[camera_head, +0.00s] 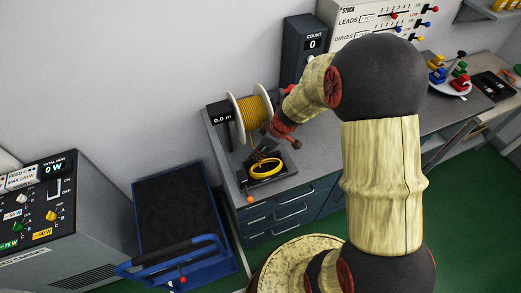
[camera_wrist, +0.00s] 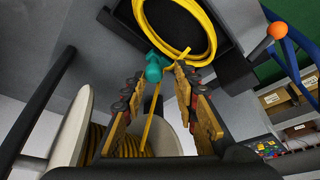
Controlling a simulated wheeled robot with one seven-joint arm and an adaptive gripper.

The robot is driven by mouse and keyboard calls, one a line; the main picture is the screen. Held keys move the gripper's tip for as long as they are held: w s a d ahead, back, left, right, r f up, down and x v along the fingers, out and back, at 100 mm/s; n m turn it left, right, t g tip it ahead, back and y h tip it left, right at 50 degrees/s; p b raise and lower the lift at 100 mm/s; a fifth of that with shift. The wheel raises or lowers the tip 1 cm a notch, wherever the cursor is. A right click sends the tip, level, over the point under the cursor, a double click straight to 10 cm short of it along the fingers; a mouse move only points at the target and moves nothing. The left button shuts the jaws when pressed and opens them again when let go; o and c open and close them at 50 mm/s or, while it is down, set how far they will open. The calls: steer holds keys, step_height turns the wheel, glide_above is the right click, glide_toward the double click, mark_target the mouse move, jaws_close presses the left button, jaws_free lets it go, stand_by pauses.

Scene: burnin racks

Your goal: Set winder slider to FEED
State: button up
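The winder has a white-flanged spool (camera_head: 251,115) of yellow cable, a black box reading 0.0 m (camera_head: 220,113) and a dark pad (camera_head: 270,183) with a yellow coil (camera_head: 266,168). An orange ball knob (camera_head: 250,199) sits at the pad's front left. In the wrist view the knob (camera_wrist: 277,30) is at upper right on a dark bar (camera_wrist: 237,72). My gripper (camera_wrist: 158,82) is open, its fingers apart. It is beside the spool and above the coil, away from the knob. A yellow strand and a teal piece (camera_wrist: 153,68) show between the fingers. No FEED marking is legible.
A blue cart (camera_head: 180,225) with a handle stands left of the bench. A power cabinet (camera_head: 55,225) is at far left. A COUNT box (camera_head: 303,47) and a panel of sliders (camera_head: 390,22) stand behind. My arm hides much of the bench's middle.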

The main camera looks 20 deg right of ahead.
steer(key=shift+o, duration=0.4)
steer(key=shift+d, duration=0.2)
steer(key=shift+d+r, duration=0.15)
steer(key=shift+r, duration=0.05)
steer(key=v, duration=1.1)
steer(key=shift+s+r, duration=0.25)
